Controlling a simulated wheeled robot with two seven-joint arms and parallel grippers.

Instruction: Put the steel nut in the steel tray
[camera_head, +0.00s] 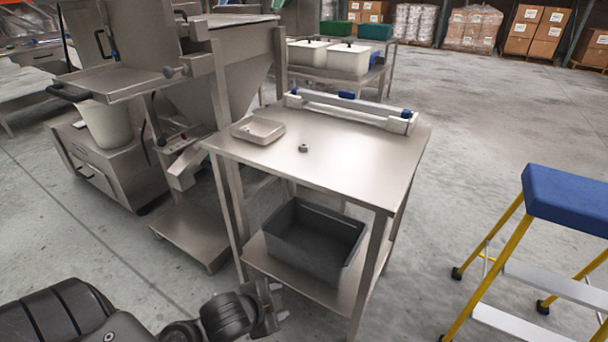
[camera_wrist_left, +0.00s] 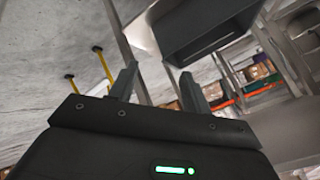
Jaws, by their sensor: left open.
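The steel nut (camera_head: 303,148) is a small dark grey piece lying on the steel table top (camera_head: 345,165), near its middle. The steel tray (camera_head: 258,130) is a shallow, pale metal tray on the same table, to the left of the nut and apart from it. My left gripper (camera_head: 278,302) is at the bottom of the head view, low in front of the table and well below its top. In the left wrist view its two fingers (camera_wrist_left: 160,85) stand apart with nothing between them. My right gripper is in neither view.
A grey bin (camera_head: 314,240) sits on the table's lower shelf, and it also shows in the left wrist view (camera_wrist_left: 205,35). A white bar sealer (camera_head: 350,108) lines the table's back edge. A steel hopper machine (camera_head: 225,85) stands left, a yellow step stool with blue top (camera_head: 568,198) right.

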